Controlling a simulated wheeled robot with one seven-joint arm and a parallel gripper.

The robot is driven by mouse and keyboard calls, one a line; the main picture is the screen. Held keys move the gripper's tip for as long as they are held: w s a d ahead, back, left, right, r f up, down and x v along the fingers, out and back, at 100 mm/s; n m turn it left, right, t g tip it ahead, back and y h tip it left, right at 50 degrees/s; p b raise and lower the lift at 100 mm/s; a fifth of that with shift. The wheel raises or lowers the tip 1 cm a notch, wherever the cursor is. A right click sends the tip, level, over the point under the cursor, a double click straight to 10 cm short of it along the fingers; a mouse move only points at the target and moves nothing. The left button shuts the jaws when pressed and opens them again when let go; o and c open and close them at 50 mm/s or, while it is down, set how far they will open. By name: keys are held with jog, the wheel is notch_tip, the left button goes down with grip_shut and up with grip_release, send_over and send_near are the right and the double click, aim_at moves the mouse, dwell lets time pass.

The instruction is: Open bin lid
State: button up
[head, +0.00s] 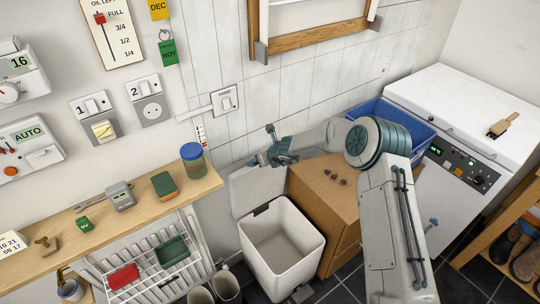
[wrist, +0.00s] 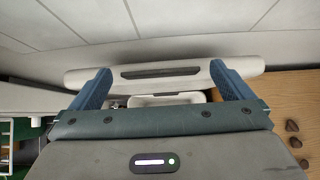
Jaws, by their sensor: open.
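The white bin (head: 283,262) stands on the floor below the shelf, its inside open to view and empty as far as I can see. Its pale lid (head: 256,191) stands raised at the back of the bin, near the wall. My gripper (head: 268,158) is just above the lid's upper edge in the head view. In the wrist view my gripper (wrist: 160,82) has its two blue fingers wide apart with nothing held between them. A white bar with a dark slot (wrist: 165,72), probably the lid's edge, spans across just beyond the fingertips; I cannot tell whether they touch.
A wooden cabinet (head: 327,205) with several small brown lumps on top stands right of the bin. A wooden shelf (head: 140,222) with a jar (head: 193,160) is to the left. A blue crate (head: 400,122) and white machine (head: 462,125) are at right. Boots (head: 228,287) stand left of the bin.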

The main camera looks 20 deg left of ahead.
jog(key=b+v, duration=0.1)
jog(key=v, duration=1.2)
jog(key=shift+s+d+r, duration=0.1)
jog(key=shift+s+r, duration=0.05)
jog(key=s+d+r+n, duration=1)
jog(key=d+r+n, duration=0.2)
jog(key=r+n, duration=0.2)
jog(key=s+d+r+n+g+h, duration=0.2)
jog(key=s+d+n+h, duration=0.5)
jog(key=s+d, duration=1.4)
jog(key=d+n, duration=0.1)
jog(key=n, duration=0.3)
jog(key=shift+s+d+r, duration=0.25)
jog(key=shift+s+r, duration=0.05)
jog(key=shift+s, duration=0.05)
